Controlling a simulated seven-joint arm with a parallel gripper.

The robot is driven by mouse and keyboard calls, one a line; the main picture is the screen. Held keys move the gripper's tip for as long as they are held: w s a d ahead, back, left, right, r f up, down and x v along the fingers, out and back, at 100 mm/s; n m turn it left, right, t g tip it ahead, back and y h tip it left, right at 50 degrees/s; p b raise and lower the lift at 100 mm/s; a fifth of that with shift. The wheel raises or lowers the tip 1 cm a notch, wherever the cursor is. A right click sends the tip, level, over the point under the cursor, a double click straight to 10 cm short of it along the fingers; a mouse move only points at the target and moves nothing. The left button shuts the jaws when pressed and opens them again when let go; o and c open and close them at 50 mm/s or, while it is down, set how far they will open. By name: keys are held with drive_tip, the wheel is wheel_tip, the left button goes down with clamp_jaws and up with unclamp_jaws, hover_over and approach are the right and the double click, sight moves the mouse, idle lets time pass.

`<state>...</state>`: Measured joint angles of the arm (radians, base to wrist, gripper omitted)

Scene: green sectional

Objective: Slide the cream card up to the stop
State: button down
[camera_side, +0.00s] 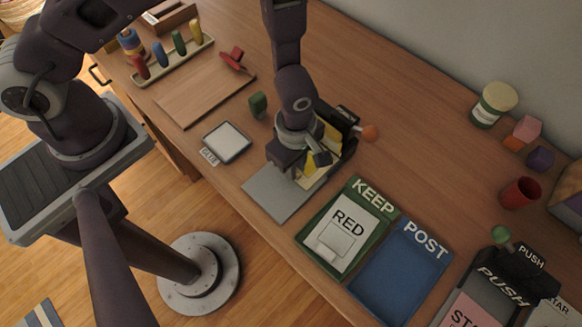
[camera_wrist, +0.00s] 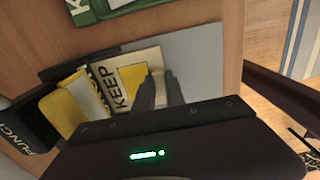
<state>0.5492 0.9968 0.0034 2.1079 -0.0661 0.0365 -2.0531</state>
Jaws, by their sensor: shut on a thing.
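The cream card (camera_side: 310,181) lies on the grey bed of the punch, mostly hidden behind my gripper in the side view. In the wrist view the cream card (camera_wrist: 140,62) shows the word KEEP and a yellow patch. My gripper (camera_side: 301,172) is low over the card, shut on it at its near end. In the wrist view my gripper's fingers (camera_wrist: 160,86) stand at that end; the exact grip is hard to see. The punch body (camera_wrist: 32,122) lies beyond the card, with a yellow part (camera_wrist: 62,112) beside it. I cannot make out the stop.
The punch's bare grey plate (camera_side: 278,194) extends toward the table's front edge. A green KEEP tray (camera_side: 311,232) holding a RED card and a blue POST tray (camera_side: 400,272) are to the right. An orange knob (camera_side: 370,132) sticks out behind. A small green block (camera_side: 258,104) stands left.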

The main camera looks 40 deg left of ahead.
drive_tip(key=shift+w, duration=0.2)
drive_tip(key=c, duration=1.3)
unclamp_jaws()
